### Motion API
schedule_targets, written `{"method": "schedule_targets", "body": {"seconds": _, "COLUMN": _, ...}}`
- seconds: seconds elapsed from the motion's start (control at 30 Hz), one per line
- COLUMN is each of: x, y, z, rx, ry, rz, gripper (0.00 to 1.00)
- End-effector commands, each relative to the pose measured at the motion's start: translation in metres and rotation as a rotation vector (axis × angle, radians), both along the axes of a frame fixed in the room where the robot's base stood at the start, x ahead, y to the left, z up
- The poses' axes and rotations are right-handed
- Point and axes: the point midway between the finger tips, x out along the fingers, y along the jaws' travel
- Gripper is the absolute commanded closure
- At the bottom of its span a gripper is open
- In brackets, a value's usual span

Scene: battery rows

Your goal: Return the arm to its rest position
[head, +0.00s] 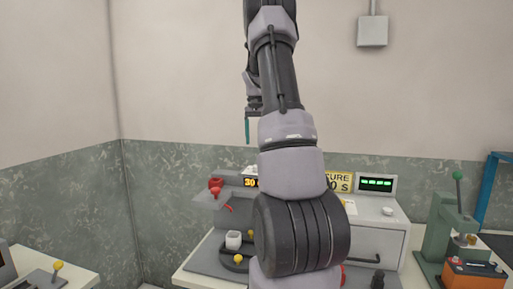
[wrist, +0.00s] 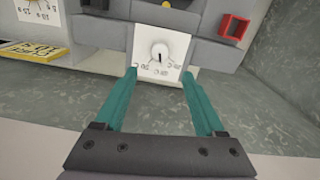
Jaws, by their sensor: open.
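My gripper (wrist: 158,72) is open in the wrist view. Its two teal fingers stand apart with nothing between them. Beyond the fingertips is a white dial plate (wrist: 162,50) with a round knob on the grey machine; the fingers look apart from it, but the exact gap is hard to tell. In the head view my arm rises through the middle of the picture. A teal fingertip (head: 247,130) shows beside the arm, above the bench and in front of the wall. The rest of the gripper is mostly hidden by the arm there.
A bench (head: 188,276) carries a grey machine with a red part (head: 215,187) and a white cup (head: 233,240). A white box with a green display (head: 376,184) stands right of my arm.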

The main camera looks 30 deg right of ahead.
Motion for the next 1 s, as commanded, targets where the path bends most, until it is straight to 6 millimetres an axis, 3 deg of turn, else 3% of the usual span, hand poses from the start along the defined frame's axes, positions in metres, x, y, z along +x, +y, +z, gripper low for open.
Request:
{"method": "schedule_targets", "body": {"seconds": 0.53, "x": 0.000, "y": 0.000, "z": 0.002, "rx": 0.001, "ry": -0.001, "rz": 0.000, "gripper": 0.28}}
{"method": "schedule_targets", "body": {"seconds": 0.63, "x": -0.003, "y": 0.009, "z": 0.009, "rx": 0.001, "ry": -0.015, "rz": 0.008, "gripper": 0.28}}
{"method": "schedule_targets", "body": {"seconds": 0.77, "x": -0.016, "y": 0.042, "z": 0.037, "rx": 0.004, "ry": -0.074, "rz": 0.043, "gripper": 0.28}}
{"method": "schedule_targets", "body": {"seconds": 1.0, "x": -0.074, "y": 0.138, "z": 0.095, "rx": 0.018, "ry": -0.248, "rz": 0.145, "gripper": 0.28}}
